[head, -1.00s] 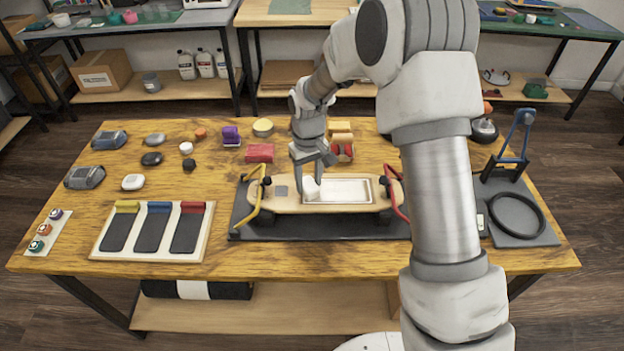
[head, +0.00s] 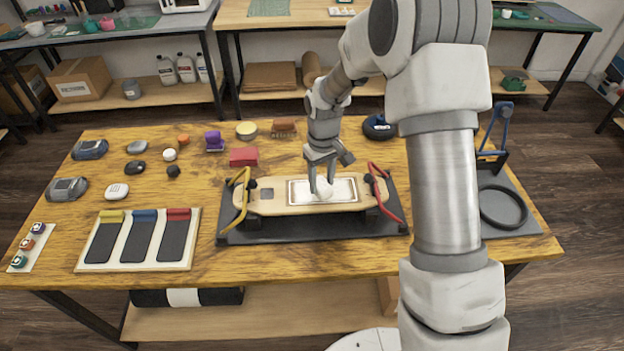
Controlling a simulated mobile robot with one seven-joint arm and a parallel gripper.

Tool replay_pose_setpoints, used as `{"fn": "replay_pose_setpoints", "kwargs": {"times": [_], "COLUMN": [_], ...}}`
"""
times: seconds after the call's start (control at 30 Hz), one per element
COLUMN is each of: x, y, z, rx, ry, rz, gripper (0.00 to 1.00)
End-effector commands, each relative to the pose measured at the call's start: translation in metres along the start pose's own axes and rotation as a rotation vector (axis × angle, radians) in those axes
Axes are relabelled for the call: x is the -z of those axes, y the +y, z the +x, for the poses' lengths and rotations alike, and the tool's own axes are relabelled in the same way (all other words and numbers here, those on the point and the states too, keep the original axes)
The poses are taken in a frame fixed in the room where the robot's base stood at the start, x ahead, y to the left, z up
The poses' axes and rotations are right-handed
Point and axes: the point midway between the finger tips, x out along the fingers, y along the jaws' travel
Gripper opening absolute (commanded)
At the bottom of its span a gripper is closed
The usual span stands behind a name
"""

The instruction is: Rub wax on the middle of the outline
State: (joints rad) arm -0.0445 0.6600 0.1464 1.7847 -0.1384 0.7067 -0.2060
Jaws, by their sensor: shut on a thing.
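A wooden skateboard deck (head: 258,208) lies on a black stand, between a yellow clamp (head: 241,198) on its left and a red clamp (head: 387,192) on its right. A pale rectangular outline (head: 347,189) with a dark border is on the deck's top, right of a small grey square. My gripper (head: 321,189) points down over the middle of the outline. It is shut on a small white lump, the wax (head: 323,192), which is at the deck's surface; I cannot tell whether it touches. The fingers partly cover it.
A white board (head: 90,262) with three dark pads lies at the left front. Several small round and grey items lie at the back left, and a red block (head: 243,157) stands behind the deck. A black ring (head: 503,207) lies on a mat at the right.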

Motion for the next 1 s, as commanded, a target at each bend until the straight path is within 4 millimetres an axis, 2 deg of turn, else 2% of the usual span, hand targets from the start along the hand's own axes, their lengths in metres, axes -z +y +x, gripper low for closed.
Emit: {"fn": "replay_pose_setpoints", "kwargs": {"times": [1.0], "x": [-0.027], "y": [0.053], "z": [-0.001], "rx": [0.0], "ry": [0.0], "rz": [0.003], "gripper": [0.05]}}
